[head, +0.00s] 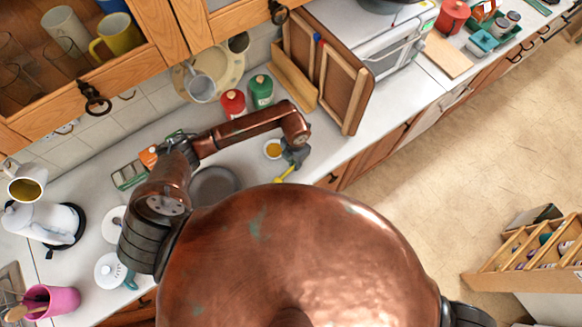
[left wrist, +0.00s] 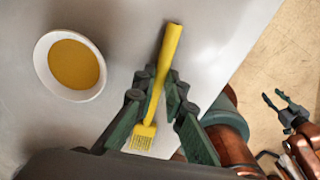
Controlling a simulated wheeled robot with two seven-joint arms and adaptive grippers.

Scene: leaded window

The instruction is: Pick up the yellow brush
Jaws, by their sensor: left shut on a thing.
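The yellow brush (left wrist: 168,62) is between the fingers of my left gripper (left wrist: 160,92) in the left wrist view. Its handle points up the picture and its bristle head (left wrist: 142,137) points down toward the wrist. In the head view my left gripper (head: 293,158) is over the counter near its front edge, and a bit of the yellow brush (head: 285,174) shows beside it. I cannot tell whether the brush touches the counter. My right gripper (left wrist: 275,101) shows at the right of the left wrist view, fingers apart and empty, over the floor.
A small white bowl of orange-yellow stuff (left wrist: 40,62) stands beside the brush; it also shows in the head view (head: 272,148). Red (head: 233,103) and green (head: 261,91) canisters and a wooden framed panel (head: 340,88) stand behind. A grey plate (head: 213,184) lies left.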

